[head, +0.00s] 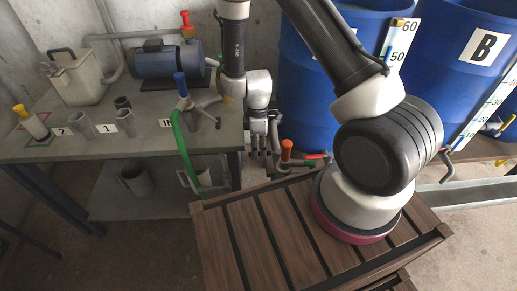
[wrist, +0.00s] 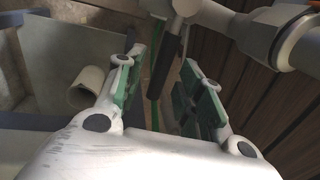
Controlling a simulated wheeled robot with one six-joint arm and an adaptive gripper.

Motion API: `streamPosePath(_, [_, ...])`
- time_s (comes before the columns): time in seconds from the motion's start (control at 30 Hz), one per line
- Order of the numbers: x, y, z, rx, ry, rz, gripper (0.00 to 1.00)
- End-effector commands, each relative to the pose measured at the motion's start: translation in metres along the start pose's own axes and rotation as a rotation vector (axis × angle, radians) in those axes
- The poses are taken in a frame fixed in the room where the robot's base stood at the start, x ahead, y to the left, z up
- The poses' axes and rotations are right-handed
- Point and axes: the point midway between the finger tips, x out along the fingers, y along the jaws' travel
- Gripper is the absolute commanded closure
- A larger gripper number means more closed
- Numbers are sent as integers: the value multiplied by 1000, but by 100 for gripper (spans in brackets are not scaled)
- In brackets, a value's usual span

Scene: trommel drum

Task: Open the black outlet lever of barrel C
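No letter C shows in either view. The blue barrel (head: 305,95) left of barrel B stands behind my arm, and any letter on it is hidden. My gripper (head: 262,137) points down in front of that barrel's left side. In the wrist view its two green-padded fingers (wrist: 163,105) are spread, with no object held between them. A dark, lever-like bar (wrist: 169,62) hangs from a grey fitting near the top, beyond the fingertips. I cannot tell whether it is the black outlet lever. A valve with an orange handle (head: 287,150) and a red lever (head: 317,156) sits just right of my gripper.
Barrel B (head: 482,75) stands at the right. The grey workbench (head: 90,140) at the left carries a blue motor (head: 165,60), a canister (head: 78,80) and a blue-handled valve (head: 181,84). A green hose (head: 186,150) hangs at its edge. Wooden slats (head: 250,240) fill the front.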

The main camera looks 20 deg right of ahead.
Motion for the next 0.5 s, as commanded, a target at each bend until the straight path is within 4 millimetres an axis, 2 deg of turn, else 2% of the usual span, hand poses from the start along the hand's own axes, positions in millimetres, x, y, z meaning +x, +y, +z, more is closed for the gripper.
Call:
streamPosePath(0.3, [4,0,0,0,0,0,63])
streamPosePath(0.5, [4,0,0,0,0,0,99])
